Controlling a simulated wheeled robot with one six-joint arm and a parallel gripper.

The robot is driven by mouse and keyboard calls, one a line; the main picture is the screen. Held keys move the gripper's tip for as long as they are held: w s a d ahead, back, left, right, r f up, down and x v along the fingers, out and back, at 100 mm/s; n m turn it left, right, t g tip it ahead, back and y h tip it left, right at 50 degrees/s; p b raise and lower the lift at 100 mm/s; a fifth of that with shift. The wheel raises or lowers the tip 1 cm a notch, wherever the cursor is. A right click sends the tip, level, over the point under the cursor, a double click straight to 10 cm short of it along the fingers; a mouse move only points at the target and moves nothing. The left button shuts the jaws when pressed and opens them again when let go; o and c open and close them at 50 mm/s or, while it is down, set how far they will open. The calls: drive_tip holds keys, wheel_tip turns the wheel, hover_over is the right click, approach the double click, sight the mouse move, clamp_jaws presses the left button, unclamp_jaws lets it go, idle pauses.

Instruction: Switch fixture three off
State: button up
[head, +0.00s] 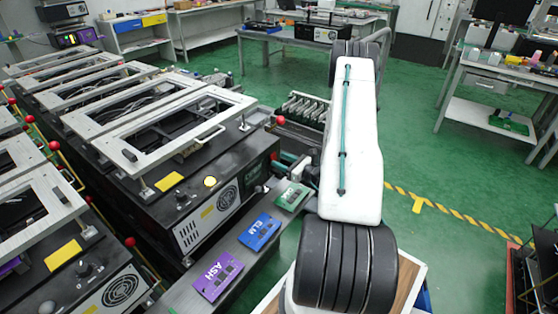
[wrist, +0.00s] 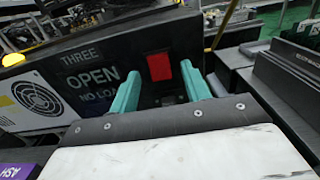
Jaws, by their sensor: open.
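Fixture three is a black box (head: 215,170) with a pale frame on top, left of my arm in the head view. Its front panel in the wrist view reads THREE, OPEN and NO LOAD (wrist: 92,77), with a fan (wrist: 37,98) at left. A red knob (head: 280,120) stands at the fixture's right end. My gripper (wrist: 158,80) has teal fingers apart, facing the panel, with nothing clearly held.
Purple ASH (head: 218,274), blue ELM (head: 261,231) and green (head: 291,195) cards lie on the ledge before the fixture. Another fixture with a red knob (head: 130,242) is at lower left.

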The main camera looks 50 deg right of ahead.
drive_tip(key=shift+w+a, duration=0.1)
drive_tip(key=shift+w, duration=0.7)
drive_tip(key=c, duration=1)
drive_tip(key=shift+f+t+y, duration=0.3)
drive_tip(key=shift+f+t, duration=0.15)
drive_tip(key=shift+t, duration=0.55)
drive_tip(key=shift+f+t, duration=0.2)
drive_tip(key=shift+t, duration=1.1)
drive_tip(key=o, duration=1)
